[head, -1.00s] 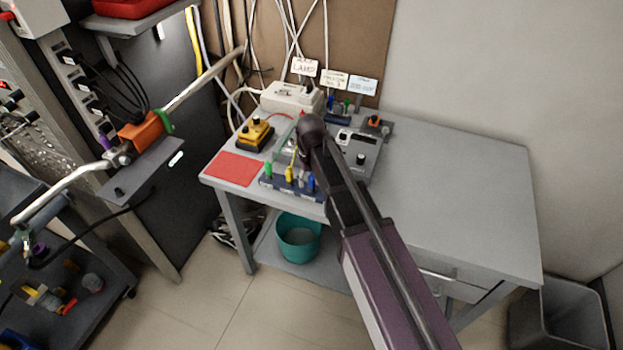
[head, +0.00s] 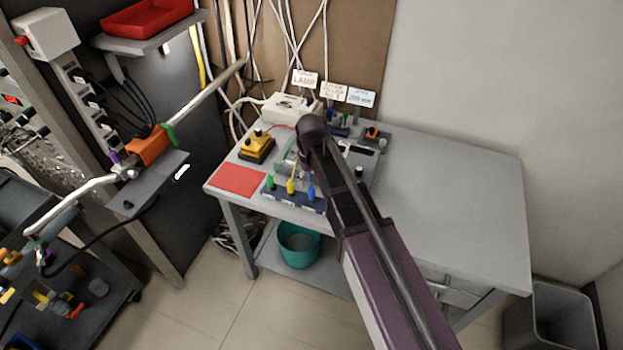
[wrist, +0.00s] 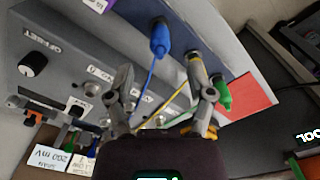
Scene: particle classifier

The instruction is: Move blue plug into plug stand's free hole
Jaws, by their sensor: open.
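The blue plug (head: 311,191) is at the right end of a row on the dark blue plug stand (head: 284,198), at the table's front edge. Green (head: 270,182) and yellow (head: 291,186) plugs are to its left. In the wrist view the blue plug (wrist: 160,42) is at top centre, with a cable running from it. The yellow plug (wrist: 193,70) is partly behind a finger, and the green plug (wrist: 222,92) is to the right. My gripper (wrist: 161,78) is open and empty, with the blue plug beyond its fingertips. I cannot make out a free hole.
A grey instrument panel (wrist: 62,62) with a knob lies beside the stand. A yellow box (head: 257,146), a red mat (head: 238,180) and a white device (head: 291,106) are on the table. More plugs stand at the back near the labels. The table's right side (head: 450,185) is clear.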

